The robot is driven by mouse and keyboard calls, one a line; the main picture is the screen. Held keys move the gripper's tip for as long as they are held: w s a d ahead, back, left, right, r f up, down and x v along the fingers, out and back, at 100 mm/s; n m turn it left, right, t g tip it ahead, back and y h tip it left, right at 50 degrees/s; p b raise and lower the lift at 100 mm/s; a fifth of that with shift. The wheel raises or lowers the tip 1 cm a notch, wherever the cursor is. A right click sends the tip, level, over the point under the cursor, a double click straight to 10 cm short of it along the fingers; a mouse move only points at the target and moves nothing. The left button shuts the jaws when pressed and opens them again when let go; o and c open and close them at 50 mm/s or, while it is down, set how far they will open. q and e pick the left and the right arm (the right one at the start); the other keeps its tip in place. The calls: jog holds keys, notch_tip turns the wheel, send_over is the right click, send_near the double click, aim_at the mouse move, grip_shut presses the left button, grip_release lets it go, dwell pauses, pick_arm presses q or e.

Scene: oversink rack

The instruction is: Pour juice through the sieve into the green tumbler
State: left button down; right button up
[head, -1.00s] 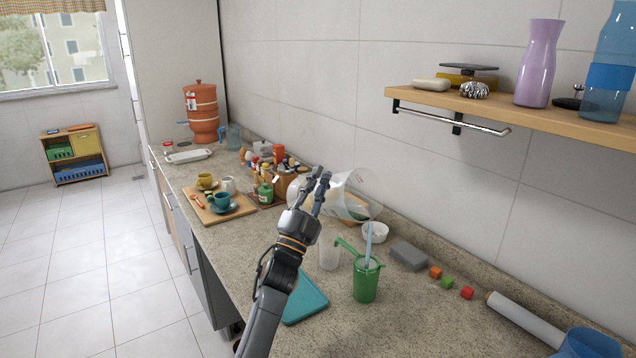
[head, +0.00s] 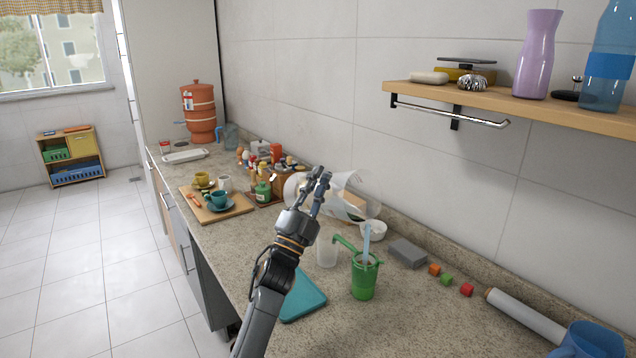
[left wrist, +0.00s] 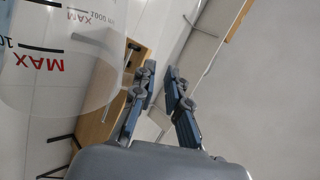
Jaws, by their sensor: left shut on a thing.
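The green tumbler (head: 364,283) stands upright on the counter. A green strainer (head: 347,244), seemingly the sieve, lies over its mouth with its handle to the left, and a light blue stick (head: 367,240) rises from there. My left gripper (head: 322,174) is above and behind the tumbler, shut on a clear jug (head: 361,191) that lies tipped well over in the air. The jug's wall with MAX marks (left wrist: 45,50) fills the left of the left wrist view. The grip point and any juice are hard to make out. My right gripper is out of view.
A clear cup (head: 327,251) stands left of the tumbler, near a teal board (head: 302,296). A white bowl (head: 373,230), grey block (head: 407,253), small coloured cubes (head: 446,279) and rolling pin (head: 524,317) line the wall side. A shelf (head: 540,107) hangs above right.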

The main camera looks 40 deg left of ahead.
pick_arm(q)
jog(key=shift+d+f+m+h+b, duration=0.2)
jog(key=shift+m+h+b, duration=0.1)
jog(key=shift+m+h, duration=0.1)
jog(key=shift+r, duration=0.1)
jog(key=n+g+y+p, duration=0.1)
jog(key=n+y+p, duration=0.2)
jog(key=n, duration=0.1)
jog(key=n+g+y+p, duration=0.2)
jog(key=n+y+p, duration=0.1)
jog(key=n+p, duration=0.1)
jog(key=r+n+g+y+p, duration=0.1)
jog(key=n+g+y+p, duration=0.1)
jog(key=n+p, duration=0.1)
jog(key=shift+r+n+y, duration=0.1)
jog(key=shift+n+y, duration=0.3)
jog(key=shift+n, duration=0.2)
